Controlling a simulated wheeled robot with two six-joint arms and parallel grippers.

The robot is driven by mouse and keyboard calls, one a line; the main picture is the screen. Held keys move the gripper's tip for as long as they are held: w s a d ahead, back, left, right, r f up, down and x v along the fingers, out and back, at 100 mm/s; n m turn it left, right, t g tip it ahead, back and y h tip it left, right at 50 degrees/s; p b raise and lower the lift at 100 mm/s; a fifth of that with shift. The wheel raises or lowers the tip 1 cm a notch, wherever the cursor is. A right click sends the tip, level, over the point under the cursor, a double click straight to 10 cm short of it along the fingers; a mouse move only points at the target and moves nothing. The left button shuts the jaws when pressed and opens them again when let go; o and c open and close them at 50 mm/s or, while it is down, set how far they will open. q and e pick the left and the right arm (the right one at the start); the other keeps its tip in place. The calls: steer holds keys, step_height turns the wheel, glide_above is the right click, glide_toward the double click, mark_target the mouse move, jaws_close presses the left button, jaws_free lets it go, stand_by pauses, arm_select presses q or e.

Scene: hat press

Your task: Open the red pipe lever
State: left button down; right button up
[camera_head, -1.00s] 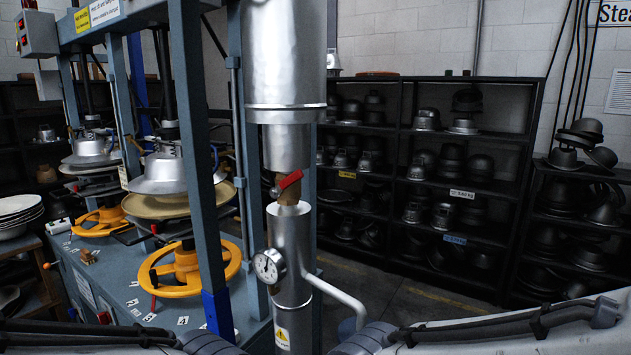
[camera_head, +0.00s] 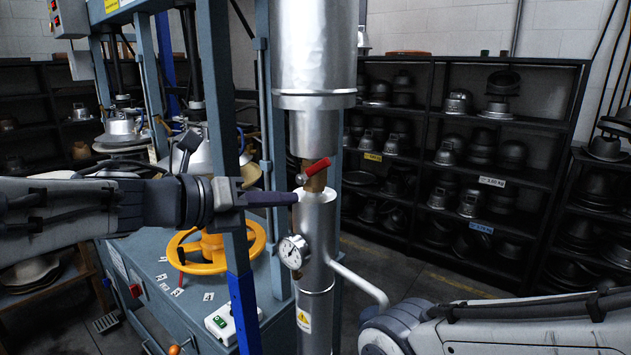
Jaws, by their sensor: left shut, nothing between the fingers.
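The red pipe lever (camera_head: 318,165) sits on a brass valve (camera_head: 315,182) in the vertical silver pipe (camera_head: 316,232). The lever slants, with its right end higher. My left gripper (camera_head: 292,198) reaches in from the left, its dark fingers shut and empty. Its tips are just left of the pipe, a little below and left of the lever. I cannot tell whether they touch the pipe. My right arm shows at the lower right, but its gripper is out of view.
A pressure gauge (camera_head: 293,252) and a bent side pipe (camera_head: 360,282) stick out below the valve. A blue-grey press frame post (camera_head: 226,150) stands close on the left, by my left gripper. A yellow handwheel (camera_head: 258,240) is behind it. Dark shelves (camera_head: 436,150) with metal hat moulds stand at the back.

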mark_target(315, 170)
arm_select(q)
steer(key=p+x, duration=0.2)
steer(key=x, duration=0.8)
steer(key=a+r+p, duration=0.1)
steer(key=p, duration=0.1)
steer(key=w+a+r+p, duration=0.1)
steer(key=r, duration=0.1)
steer(key=shift+r+p, duration=0.2)
steer(key=shift+p, duration=0.15)
steer(key=shift+d, duration=0.1)
